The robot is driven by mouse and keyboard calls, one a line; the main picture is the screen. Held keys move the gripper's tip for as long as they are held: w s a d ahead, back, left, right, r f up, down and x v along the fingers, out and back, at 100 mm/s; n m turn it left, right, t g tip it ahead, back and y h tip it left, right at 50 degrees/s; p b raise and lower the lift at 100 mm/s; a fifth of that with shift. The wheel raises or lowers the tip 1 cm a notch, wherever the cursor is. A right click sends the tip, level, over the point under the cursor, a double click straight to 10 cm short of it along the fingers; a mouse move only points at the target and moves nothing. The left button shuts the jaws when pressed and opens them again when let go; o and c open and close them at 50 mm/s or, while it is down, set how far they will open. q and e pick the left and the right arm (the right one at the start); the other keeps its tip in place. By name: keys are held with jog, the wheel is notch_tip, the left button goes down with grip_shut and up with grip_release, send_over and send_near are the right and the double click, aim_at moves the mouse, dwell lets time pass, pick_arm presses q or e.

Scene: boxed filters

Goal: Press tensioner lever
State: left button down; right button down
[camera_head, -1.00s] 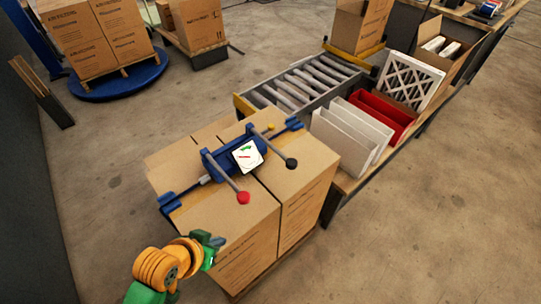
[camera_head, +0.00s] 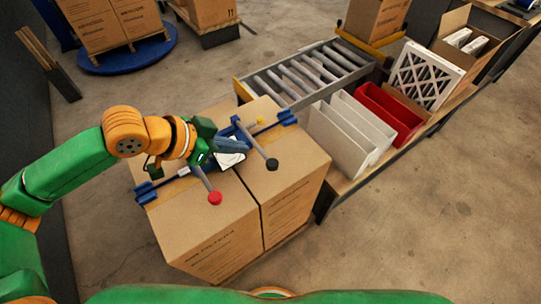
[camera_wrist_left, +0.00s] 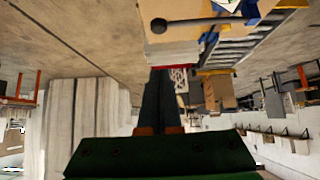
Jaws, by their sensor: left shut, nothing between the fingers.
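The blue strap tensioner (camera_head: 268,124) sits across the top of the strapped brown boxes (camera_head: 210,235). It has a grey lever with a red knob (camera_head: 215,198) and a grey lever with a black knob (camera_head: 272,164). The black knob (camera_wrist_left: 182,30) also shows in the left wrist view, beyond the fingertips. My left gripper (camera_head: 238,144) is over the tensioner and hides part of its body and white dial card. Its fingers (camera_wrist_left: 160,72) are shut and empty. I cannot tell whether they touch the tensioner. My right gripper is not in view.
A roller conveyor (camera_head: 310,74) stands behind the boxes. Loaded pallets stand at the back left. The floor at the lower right is clear.

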pick_arm(q)
send_over(276, 161)
jog(key=s+a, duration=0.2)
notch_tip(276, 161, down, 7)
notch_tip(276, 161, down, 3)
jog(key=shift+w+a+r+p, duration=0.1)
jog(key=shift+w+a+p, duration=0.05)
jog(key=shift+p, duration=0.2)
jog(key=shift+a+f, duration=0.1)
jog(key=shift+f, duration=0.6)
